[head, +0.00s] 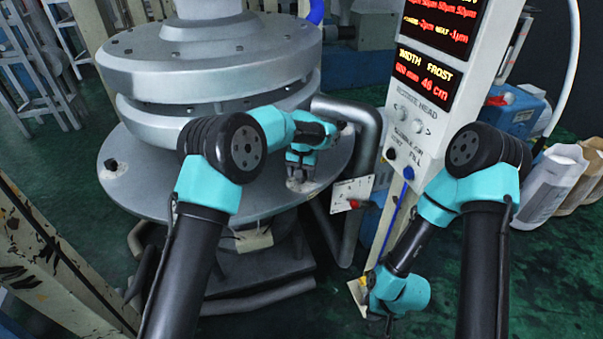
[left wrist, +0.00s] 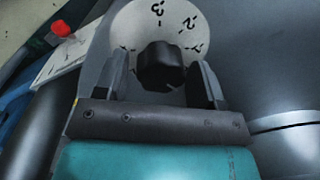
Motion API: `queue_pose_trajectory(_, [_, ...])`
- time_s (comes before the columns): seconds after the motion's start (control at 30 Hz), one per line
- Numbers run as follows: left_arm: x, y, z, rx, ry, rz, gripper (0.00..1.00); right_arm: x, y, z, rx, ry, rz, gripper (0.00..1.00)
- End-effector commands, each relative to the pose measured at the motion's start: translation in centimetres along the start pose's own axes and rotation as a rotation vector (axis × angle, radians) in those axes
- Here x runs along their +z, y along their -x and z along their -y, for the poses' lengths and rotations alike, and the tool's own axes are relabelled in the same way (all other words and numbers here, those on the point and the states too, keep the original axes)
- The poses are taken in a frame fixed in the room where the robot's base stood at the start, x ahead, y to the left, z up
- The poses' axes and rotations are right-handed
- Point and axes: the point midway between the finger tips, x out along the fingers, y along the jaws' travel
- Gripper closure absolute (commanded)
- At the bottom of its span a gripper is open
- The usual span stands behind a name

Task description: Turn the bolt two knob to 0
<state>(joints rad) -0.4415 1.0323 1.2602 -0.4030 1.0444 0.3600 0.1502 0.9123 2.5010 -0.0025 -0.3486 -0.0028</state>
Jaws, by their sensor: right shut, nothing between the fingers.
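In the left wrist view a black knob (left wrist: 160,66) sits on a pale round dial (left wrist: 128,30) with the marks 3, 2 and 1 showing. The fingers of my left gripper (left wrist: 162,82) are open, one on each side of the knob, with visible gaps. In the head view my left gripper (head: 299,182) is low over the right part of the tower's round metal plate (head: 255,190); the knob under it is hidden. The 0 mark and the knob's pointer cannot be made out. My right gripper (head: 377,322) is shut and empty, low near the control post.
Another black knob (head: 111,164) is at the plate's left edge. A bent metal pipe (head: 368,140) and a white panel with a red button (head: 353,203) are right of the left gripper. A control post with red displays (head: 428,80) stands between the arms.

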Motion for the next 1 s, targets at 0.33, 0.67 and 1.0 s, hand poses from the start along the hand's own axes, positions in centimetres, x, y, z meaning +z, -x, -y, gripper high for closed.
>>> queue_pose_trajectory(0.33, [0.0, 0.0, 0.0, 0.000, 0.000, 0.001, 0.28, 0.0, 0.0, 0.0, 0.000, 0.000, 0.000, 1.00])
queue_pose_trajectory(0.67, [0.0, 3.1, 0.0, 0.001, 0.001, -0.002, 0.28, 0.0, 0.0, 0.0, 0.000, 0.000, 0.000, 1.00])
queue_pose_trajectory(1.0, [0.0, 9.6, 0.0, 0.001, 0.001, -0.003, 0.28, 0.0, 0.0, 0.0, 0.000, 0.000, 0.000, 1.00])
